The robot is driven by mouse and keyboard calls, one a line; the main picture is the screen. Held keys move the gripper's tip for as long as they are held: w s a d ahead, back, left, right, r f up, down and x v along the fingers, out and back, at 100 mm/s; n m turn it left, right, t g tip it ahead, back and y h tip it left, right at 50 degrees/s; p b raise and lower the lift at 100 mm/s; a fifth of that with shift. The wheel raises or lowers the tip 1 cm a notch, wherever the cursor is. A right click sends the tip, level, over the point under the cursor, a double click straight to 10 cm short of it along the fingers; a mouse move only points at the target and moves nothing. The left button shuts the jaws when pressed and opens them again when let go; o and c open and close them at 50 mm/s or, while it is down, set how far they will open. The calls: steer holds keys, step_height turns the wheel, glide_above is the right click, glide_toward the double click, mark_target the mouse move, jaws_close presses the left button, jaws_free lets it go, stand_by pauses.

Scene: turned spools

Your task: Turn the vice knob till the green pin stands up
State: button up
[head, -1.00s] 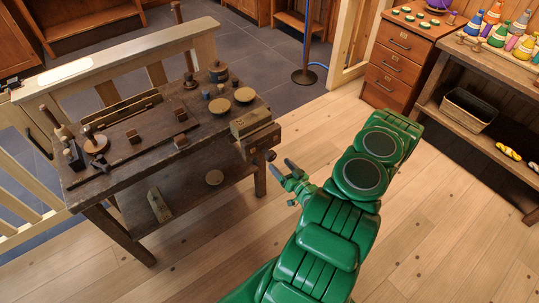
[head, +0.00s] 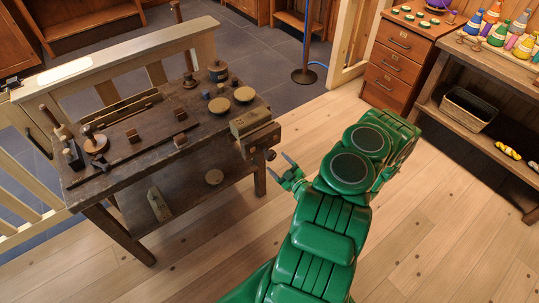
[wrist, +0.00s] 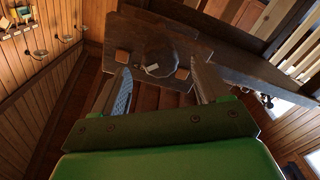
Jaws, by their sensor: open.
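The vice (head: 252,124) is a wooden block at the right end of the dark workbench. Its knob (head: 270,155) sticks out of the bench's end, small and dark in the head view. In the wrist view the knob (wrist: 162,52) is a dark round disc on the vice face, with a small pale mark on its lower left part. I cannot make out a green pin. My gripper (head: 277,163) is open and empty, just short of the knob. In the wrist view its fingers (wrist: 160,66) stand apart on either side of the knob, not visibly touching it.
The workbench (head: 155,150) carries several small wooden parts and tools. A drawer cabinet (head: 398,62) and a shelf with bottles stand at the back right. A stand (head: 304,75) with a blue cord is behind the bench. The wooden floor around my arm is clear.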

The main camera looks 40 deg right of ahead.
mark_target(272, 158)
steer(key=shift+w, duration=3.15)
steer(key=c, duration=1)
steer(key=shift+a+m, duration=0.1)
steer(key=shift+m, duration=0.4)
